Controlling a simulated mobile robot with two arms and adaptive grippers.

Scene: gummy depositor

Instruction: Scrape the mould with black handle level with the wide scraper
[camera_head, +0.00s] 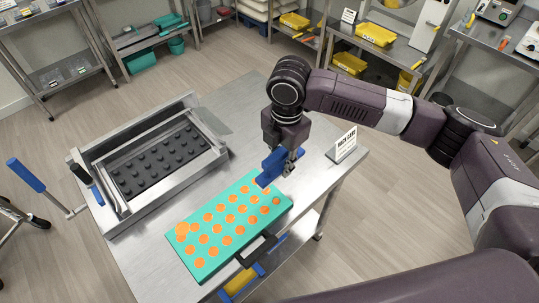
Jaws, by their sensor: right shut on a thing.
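The teal mould (211,239) lies flat on the steel table, with rows of orange-filled round cavities. A larger orange blob (183,229) spreads over the surface near its left end. Its black handle (257,250) sticks out at the near long edge. My right gripper (289,163) is shut on the blue scraper (271,168) over the far right end of the mould. The scraper's lower edge is at or just above the mould; I cannot tell whether it touches. The gripper hides part of the scraper. My left gripper is not in view.
A metal depositor frame (213,158) with rows of black nozzles stands behind and left of the mould. A small white sign (346,143) stands at the table's right edge. A yellow item with blue parts (240,281) shows below the table's near edge.

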